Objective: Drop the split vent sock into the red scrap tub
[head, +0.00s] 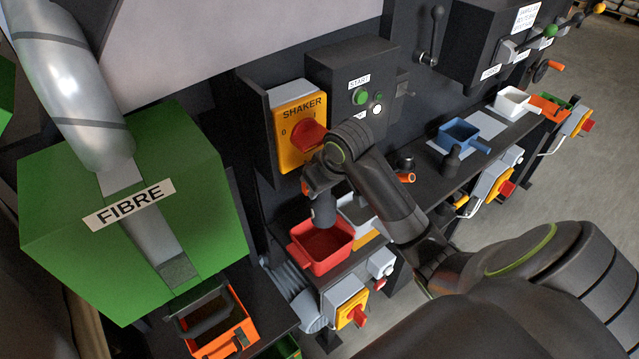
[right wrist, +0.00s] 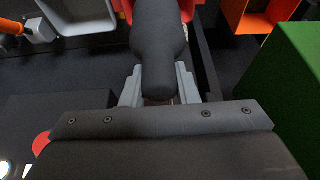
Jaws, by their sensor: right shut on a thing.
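The split vent sock (head: 323,212) is a dark grey, limp-looking tube. My right gripper (head: 318,190) is shut on it, and it hangs down over the red scrap tub (head: 304,260). In the right wrist view the sock (right wrist: 158,48) sits between the two grey fingers (right wrist: 158,88) and points toward the red tub (right wrist: 187,9), which it partly hides. The split cannot be made out. Whether the sock's lower end is inside the tub's rim or above it is hard to tell. My left gripper is not in view.
A grey-white tub (head: 350,208) stands right behind the red tub. The SHAKER panel (head: 288,150) with its red knob is on the wall close by. A green FIBRE box (head: 60,220) and an orange crate (head: 243,340) are at left. A blue tub (head: 462,134) stands farther right.

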